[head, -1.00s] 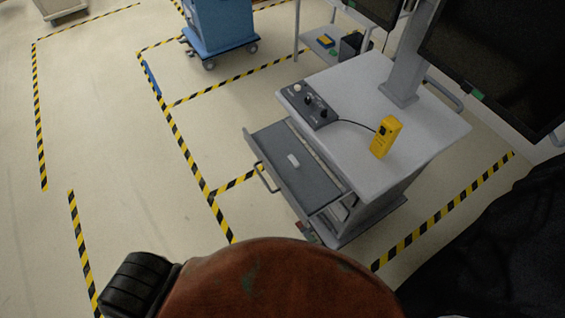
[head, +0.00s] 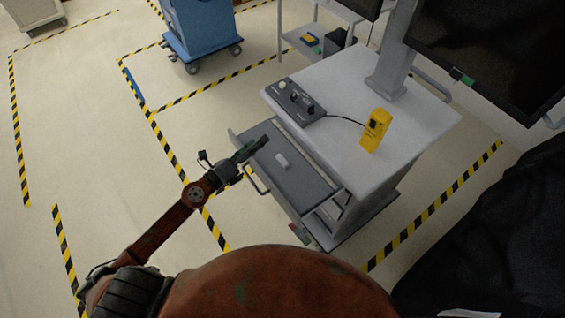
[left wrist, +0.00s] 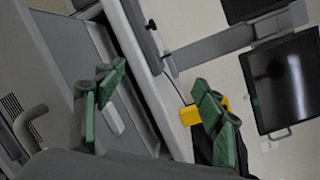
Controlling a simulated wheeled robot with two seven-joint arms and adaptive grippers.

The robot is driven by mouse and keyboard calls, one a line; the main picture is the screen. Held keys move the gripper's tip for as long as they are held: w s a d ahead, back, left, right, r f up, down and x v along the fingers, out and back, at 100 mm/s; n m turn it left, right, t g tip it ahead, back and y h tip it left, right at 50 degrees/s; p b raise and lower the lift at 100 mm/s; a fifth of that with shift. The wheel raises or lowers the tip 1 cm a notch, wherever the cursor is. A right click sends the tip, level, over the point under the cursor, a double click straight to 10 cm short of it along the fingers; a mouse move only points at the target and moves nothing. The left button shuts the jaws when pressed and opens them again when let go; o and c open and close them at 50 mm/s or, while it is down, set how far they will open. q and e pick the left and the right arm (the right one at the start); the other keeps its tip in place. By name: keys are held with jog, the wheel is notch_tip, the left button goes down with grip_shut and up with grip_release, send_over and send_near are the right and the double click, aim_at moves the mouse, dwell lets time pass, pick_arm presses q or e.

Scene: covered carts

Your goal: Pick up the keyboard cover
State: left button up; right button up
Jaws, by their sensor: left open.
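The keyboard cover (head: 300,182) is a flat grey panel with a small pale handle (head: 281,161), lying on the pulled-out drawer at the front of the white cart. It also shows in the left wrist view (left wrist: 72,52), with the pale handle near the left fingers. My left gripper (head: 256,148) has green finger pads and is open and empty. In the head view it appears by the cover's far left part, to the left of the handle. In the left wrist view its two fingers (left wrist: 158,108) stand wide apart. Whether it touches the cover cannot be told. My right gripper is not in view.
The white cart top (head: 345,140) holds a dark control box (head: 294,102) with a cable to a yellow device (head: 375,130). A monitor (head: 490,50) stands on a post at the right. A blue cart (head: 202,30) is behind. Open floor lies at the left.

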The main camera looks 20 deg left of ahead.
pick_arm(q)
jog(key=s+d+f+m+g+h, duration=0.2)
jog(key=d+f+m+g, duration=0.15)
jog(key=m, duration=0.45)
jog(key=m+g+y, duration=0.2)
jog(key=m+g, duration=0.1)
jog(key=m, duration=0.1)
send_near(282, 159)
jog(key=shift+d+f+t, duration=0.25)
jog(key=shift+d+f, duration=0.1)
jog(key=shift+w+f+m, duration=0.1)
jog(key=shift+f+m, duration=0.2)
jog(key=shift+m, duration=0.1)
jog(key=x, duration=0.7)
jog(key=shift+w+d+r+b, duration=0.15)
jog(key=shift+w+b, duration=0.1)
jog(key=shift+b, duration=0.15)
jog(key=shift+c, duration=0.2)
jog(key=c, duration=1.4)
